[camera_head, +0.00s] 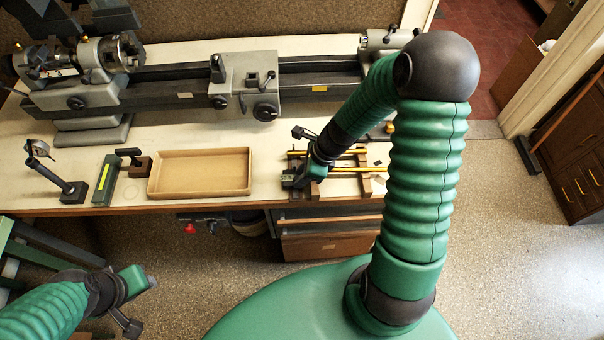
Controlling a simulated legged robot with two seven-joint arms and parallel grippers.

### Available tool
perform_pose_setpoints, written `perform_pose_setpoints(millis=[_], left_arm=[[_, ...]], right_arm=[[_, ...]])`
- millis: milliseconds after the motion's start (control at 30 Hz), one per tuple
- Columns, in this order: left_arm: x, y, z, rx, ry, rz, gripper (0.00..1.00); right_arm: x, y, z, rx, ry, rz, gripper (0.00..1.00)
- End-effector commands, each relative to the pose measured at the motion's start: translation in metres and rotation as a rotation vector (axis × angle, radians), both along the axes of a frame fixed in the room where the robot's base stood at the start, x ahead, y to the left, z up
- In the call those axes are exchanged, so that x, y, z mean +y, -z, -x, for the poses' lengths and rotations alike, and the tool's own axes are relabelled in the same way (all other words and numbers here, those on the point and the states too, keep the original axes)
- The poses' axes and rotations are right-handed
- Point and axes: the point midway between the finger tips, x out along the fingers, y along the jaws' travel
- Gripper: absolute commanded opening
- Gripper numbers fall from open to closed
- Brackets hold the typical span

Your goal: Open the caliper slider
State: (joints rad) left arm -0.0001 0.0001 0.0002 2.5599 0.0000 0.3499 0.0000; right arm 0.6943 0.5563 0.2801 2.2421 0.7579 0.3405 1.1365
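I cannot make out a caliper or its slider for certain in the head view. My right gripper (290,182) is low over the bench's front edge, at the left end of a wooden rack (366,186) with brass rods. Its fingers are small, dark and partly merged with what lies under them, so I cannot tell whether they hold anything. My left gripper (150,282) is at the lower left, in front of the bench and away from everything on it. Its finger gap is too small to read.
A grey lathe (245,85) runs along the back of the bench (190,48). An empty shallow tray (200,194) lies left of my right gripper. Farther left are a green block with a yellow strip (105,180) and a dial gauge stand (74,191). Drawers (325,246) stand below.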

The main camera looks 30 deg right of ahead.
Motion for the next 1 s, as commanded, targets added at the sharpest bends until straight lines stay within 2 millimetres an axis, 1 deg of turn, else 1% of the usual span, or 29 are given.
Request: perform_pose_setpoints(millis=[333, 467, 567, 800, 900, 1000], left_arm=[[0.0, 0.0, 0.0, 0.0, 0.0, 0.0, 0.36], [0.0, -0.004, 0.0, 0.0, 0.0, 0.0, 0.36], [0.0, -0.009, 0.0, 0.0, 0.0, 0.0, 0.36], [0.0, -0.021, 0.0, 0.0, 0.0, 0.0, 0.36], [0.0, -0.024, 0.0, 0.0, 0.0, 0.0, 0.36], [0.0, -0.026, 0.0, 0.0, 0.0, 0.0, 0.36]], right_arm=[[-0.002, -0.002, 0.0, -0.003, 0.003, 0.003, 0.29], [-0.005, -0.013, 0.002, -0.003, 0.002, 0.004, 0.29], [-0.011, -0.034, 0.007, -0.006, 0.003, 0.007, 0.29], [-0.031, -0.101, 0.025, -0.008, 0.003, 0.009, 0.29], [-0.038, -0.125, 0.032, -0.007, 0.003, 0.007, 0.29], [-0.044, -0.142, 0.037, -0.004, 0.004, 0.005, 0.29]])
